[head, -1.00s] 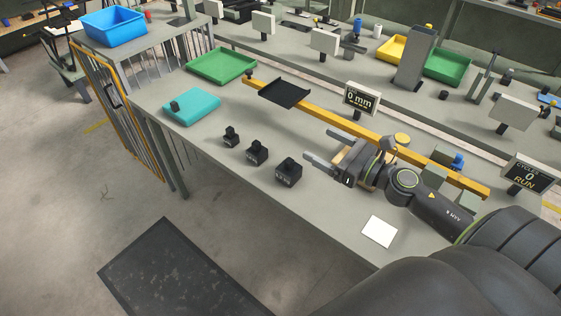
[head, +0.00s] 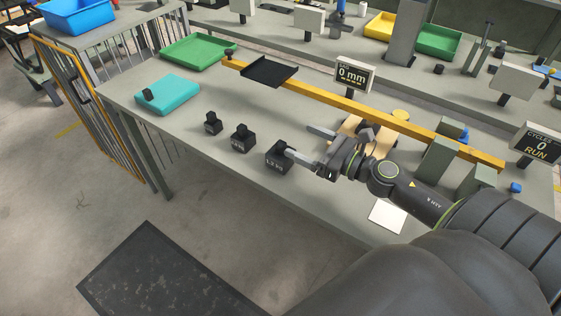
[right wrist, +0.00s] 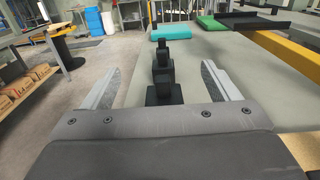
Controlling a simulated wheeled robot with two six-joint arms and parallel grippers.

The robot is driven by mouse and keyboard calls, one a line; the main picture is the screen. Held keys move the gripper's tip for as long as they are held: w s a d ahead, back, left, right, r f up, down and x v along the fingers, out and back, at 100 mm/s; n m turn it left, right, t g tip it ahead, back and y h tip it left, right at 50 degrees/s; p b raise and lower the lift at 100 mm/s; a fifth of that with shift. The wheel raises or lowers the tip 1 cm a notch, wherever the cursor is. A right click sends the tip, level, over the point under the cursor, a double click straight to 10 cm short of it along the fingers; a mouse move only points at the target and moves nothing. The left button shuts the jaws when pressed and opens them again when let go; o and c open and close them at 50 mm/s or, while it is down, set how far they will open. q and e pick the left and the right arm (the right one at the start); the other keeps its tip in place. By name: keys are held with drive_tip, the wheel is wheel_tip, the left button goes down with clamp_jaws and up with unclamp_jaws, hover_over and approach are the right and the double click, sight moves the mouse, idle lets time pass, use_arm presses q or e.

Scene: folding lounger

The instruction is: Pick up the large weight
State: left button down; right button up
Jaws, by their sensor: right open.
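The large weight (head: 278,158) is a black block with a knob on top and pale marking, the nearest of three black weights in a row on the grey table. The medium weight (head: 242,139) and small weight (head: 213,124) stand farther left. My right gripper (head: 300,142) is open, just right of the large weight; its near finger overlaps the weight's edge in the head view. In the right wrist view the large weight (right wrist: 163,95) lies centred between the open fingers (right wrist: 160,72), its lower part hidden by the gripper body. I see no contact. My left gripper is not in view.
A teal pad (head: 168,94) with a small black piece on it, a green tray (head: 198,50) and a black tray (head: 268,71) lie beyond the weights. A yellow rail (head: 400,124) with a "0 mm" display (head: 353,77) runs behind. A white card (head: 388,215) lies near the front edge.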

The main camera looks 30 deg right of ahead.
drive_tip(key=b, duration=0.2)
approach(280, 151)
drive_tip(key=w, duration=0.1)
drive_tip(key=w+f, duration=0.1)
drive_tip(key=w, duration=0.1)
drive_tip(key=shift+w+f, duration=0.2)
drive_tip(key=shift+f, duration=0.15)
drive_tip(key=shift+w+a+r+p, duration=0.15)
drive_tip(key=shift+w+p, duration=0.1)
drive_tip(key=shift+p, duration=0.15)
drive_tip(key=shift+w+a+p, duration=0.25)
drive_tip(key=shift+w+p, duration=0.1)
drive_tip(key=shift+w, duration=0.25)
drive_tip(key=shift+w+a+p, duration=0.15)
drive_tip(key=shift+w+p, duration=0.15)
drive_tip(key=shift+w, duration=0.05)
drive_tip(key=p+x, duration=0.1)
drive_tip(key=x, duration=0.3)
drive_tip(key=shift+p, duration=0.4)
drive_tip(key=shift+w+a, duration=0.2)
drive_tip(key=shift+w, duration=0.2)
clamp_jaws()
